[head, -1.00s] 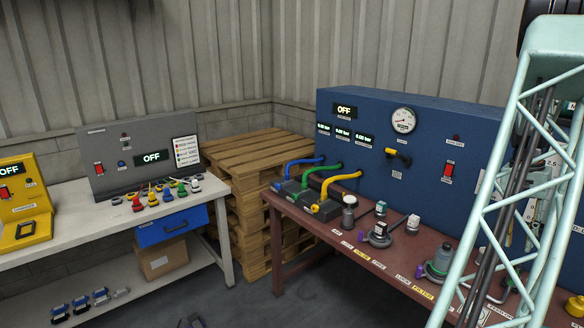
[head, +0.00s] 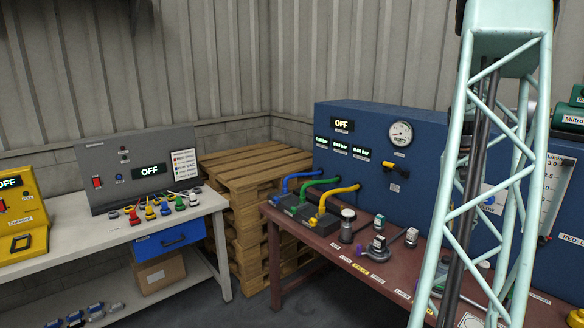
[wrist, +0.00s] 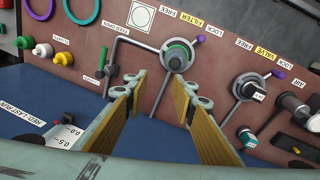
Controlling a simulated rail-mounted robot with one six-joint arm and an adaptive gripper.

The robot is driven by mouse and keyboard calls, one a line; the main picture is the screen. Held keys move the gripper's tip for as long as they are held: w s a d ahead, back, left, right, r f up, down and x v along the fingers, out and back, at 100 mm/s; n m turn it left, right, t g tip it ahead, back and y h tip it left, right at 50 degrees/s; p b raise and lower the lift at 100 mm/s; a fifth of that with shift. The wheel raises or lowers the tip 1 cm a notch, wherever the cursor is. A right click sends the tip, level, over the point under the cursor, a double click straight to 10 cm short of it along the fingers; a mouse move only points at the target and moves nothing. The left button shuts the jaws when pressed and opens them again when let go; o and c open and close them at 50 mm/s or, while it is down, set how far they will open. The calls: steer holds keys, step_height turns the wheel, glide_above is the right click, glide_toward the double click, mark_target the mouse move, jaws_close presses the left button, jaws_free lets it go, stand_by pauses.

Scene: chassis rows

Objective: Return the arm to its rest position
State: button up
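My pale green lattice arm (head: 478,170) stands nearly upright at the right of the head view and hides part of the blue panel and red-brown bench. My gripper is out of sight in the head view. In the wrist view my gripper (wrist: 165,85) shows two yellow-padded fingers set apart, with nothing between them. It is above the red-brown bench, which appears upside down. A round valve fitting with a green ring (wrist: 177,57) lies beyond the fingertips, and a grey bent pipe (wrist: 130,41) is beside the left finger.
The blue panel (head: 345,178) has a gauge and coloured hoses. The red-brown bench (head: 330,245) carries fittings and labels. A white bench (head: 75,230) with coloured connectors stands at left. Stacked pallets (head: 245,175) fill the corner. Open floor (head: 240,310) lies between the benches.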

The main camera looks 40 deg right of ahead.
steer(key=w+a+r+n+t+h, duration=0.15)
steer(key=w+a+r, duration=0.25)
steer(key=w+a, duration=0.65)
steer(key=w+a+r+n, duration=0.3)
steer(key=w+a+r, duration=0.35)
steer(key=w, duration=0.65)
steer(key=w+a+r+n+t, duration=0.15)
steer(key=w+a, duration=0.25)
steer(key=a, duration=0.6)
steer(key=w+a+r+n+t, duration=0.15)
steer(key=w+a, duration=0.25)
steer(key=a, duration=0.6)
steer(key=w+a+r+n, duration=0.2)
steer(key=w+a+n, duration=0.15)
steer(key=a, duration=0.65)
steer(key=s+a+r+n+t+y, duration=0.1)
steer(key=s+a+r+n, duration=0.15)
steer(key=a, duration=0.85)
steer(key=s+a+r+n+t+y, duration=0.1)
steer(key=s+a, duration=0.2)
steer(key=a, duration=0.7)
steer(key=s+a+f+n, duration=0.1)
steer(key=s+a, duration=0.2)
steer(key=s, duration=0.7)
steer(key=s+a+f+n, duration=0.1)
steer(key=s+a, duration=0.3)
steer(key=s, duration=0.6)
steer(key=shift+a+f+g, duration=0.3)
steer(key=shift+f+g, duration=0.05)
steer(key=shift+g, duration=0.1)
